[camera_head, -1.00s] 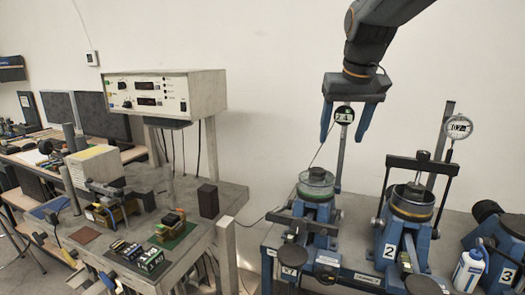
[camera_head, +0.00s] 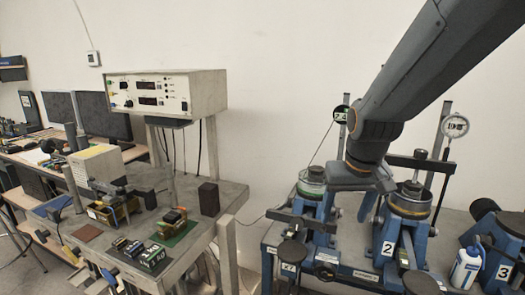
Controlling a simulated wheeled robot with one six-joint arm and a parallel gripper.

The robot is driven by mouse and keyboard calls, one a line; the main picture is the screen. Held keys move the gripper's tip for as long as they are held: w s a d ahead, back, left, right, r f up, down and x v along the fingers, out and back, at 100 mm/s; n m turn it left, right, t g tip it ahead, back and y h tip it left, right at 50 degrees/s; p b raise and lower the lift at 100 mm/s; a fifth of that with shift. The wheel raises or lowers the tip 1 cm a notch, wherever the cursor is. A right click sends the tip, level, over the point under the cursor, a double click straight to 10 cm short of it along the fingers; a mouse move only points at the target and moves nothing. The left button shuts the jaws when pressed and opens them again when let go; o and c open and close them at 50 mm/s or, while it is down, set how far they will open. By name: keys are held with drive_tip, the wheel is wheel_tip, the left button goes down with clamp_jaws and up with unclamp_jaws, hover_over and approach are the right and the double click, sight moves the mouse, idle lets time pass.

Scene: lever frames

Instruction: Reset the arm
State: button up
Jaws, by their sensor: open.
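My gripper (camera_head: 350,208) hangs low between the left station and station 2, with its dark arm reaching in from the upper right. Its blue fingers are partly lost against the blue frames behind; it holds nothing that I can see. The left station (camera_head: 312,182) has a green-rimmed top, and its black lever bar (camera_head: 305,222) lies low across the front. Station 2 (camera_head: 410,205) has a brass-coloured ring, and its black lever bar (camera_head: 425,163) stands raised above it. My gripper hides the left part of that lever. Whether the gripper touches either station I cannot tell.
Round gauges (camera_head: 455,126) stand on posts behind the stations. A white-and-blue bottle (camera_head: 467,267) stands in front of station 3 at the right. A grey bench (camera_head: 225,190) with a meter box (camera_head: 165,95) and small parts is at the left.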

drive_tip(key=s+f, duration=0.9)
wheel_tip(320, 180, down, 11)
drive_tip(key=g+b, duration=0.2)
drive_tip(key=b, duration=0.8)
drive_tip(key=shift+f, duration=0.2)
drive_tip(key=shift+c, duration=0.2)
